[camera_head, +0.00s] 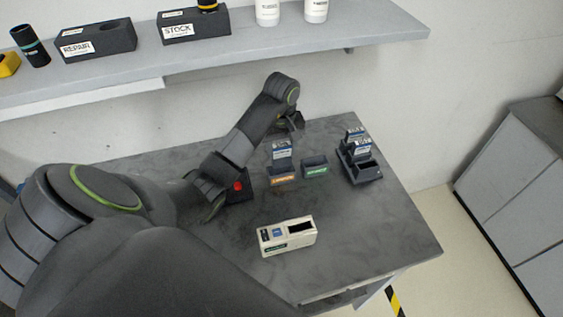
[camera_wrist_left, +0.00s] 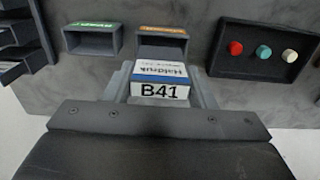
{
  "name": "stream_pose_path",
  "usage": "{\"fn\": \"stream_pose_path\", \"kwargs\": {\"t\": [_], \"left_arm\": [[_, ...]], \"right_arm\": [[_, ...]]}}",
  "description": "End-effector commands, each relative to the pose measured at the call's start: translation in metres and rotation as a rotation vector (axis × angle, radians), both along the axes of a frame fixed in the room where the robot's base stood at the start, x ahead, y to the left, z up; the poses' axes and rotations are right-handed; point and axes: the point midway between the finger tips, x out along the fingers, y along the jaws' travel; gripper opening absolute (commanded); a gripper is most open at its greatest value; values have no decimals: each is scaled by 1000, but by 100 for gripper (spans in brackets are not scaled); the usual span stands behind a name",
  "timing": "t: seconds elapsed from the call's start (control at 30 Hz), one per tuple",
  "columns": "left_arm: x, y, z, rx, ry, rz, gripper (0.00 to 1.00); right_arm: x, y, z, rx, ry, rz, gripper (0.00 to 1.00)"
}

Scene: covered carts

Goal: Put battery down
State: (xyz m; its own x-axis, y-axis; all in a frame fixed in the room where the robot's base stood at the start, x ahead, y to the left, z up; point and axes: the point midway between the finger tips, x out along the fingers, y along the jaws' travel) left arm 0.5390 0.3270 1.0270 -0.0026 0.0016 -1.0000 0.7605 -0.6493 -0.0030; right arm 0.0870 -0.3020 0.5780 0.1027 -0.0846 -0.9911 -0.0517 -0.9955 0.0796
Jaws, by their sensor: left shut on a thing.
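A battery (camera_wrist_left: 160,82) labelled B41 is between the two fingers of my left gripper (camera_wrist_left: 163,72), which is shut on it. The holder also shows in the left wrist view (camera_wrist_left: 163,31). Its lower end lies over or in the holder's opening; I cannot tell whether it rests on the bottom. In the head view my left gripper (camera_head: 288,130) is behind the battery, partly hidden by it and the wrist. My right gripper is not in view.
An empty green-labelled holder (camera_head: 315,167) stands right of the orange one. A dark rack (camera_head: 366,173) farther right holds batteries. A button box (camera_wrist_left: 264,50) is nearby. A pale device (camera_head: 290,242) with a dark slot lies at the table's front. A shelf (camera_head: 260,45) spans the wall.

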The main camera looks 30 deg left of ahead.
Motion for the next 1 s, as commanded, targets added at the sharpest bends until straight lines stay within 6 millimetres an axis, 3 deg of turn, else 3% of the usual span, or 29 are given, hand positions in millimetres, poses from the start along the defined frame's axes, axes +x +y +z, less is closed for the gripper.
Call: {"fn": "stream_pose_path", "kwargs": {"t": [0.03, 0.1, 0.53, 0.7, 1.0], "left_arm": [[0, 0, -12, 0, -1, 0, 23], [0, 0, -17, -1, -2, 0, 23], [0, 0, -40, -1, -2, 0, 23], [-1, 0, -57, -1, 0, 0, 23], [0, 0, -60, -1, -2, 0, 23]], "right_arm": [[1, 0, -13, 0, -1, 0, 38], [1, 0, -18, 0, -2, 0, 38], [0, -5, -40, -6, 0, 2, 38], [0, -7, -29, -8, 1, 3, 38], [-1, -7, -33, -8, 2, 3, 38]]}}
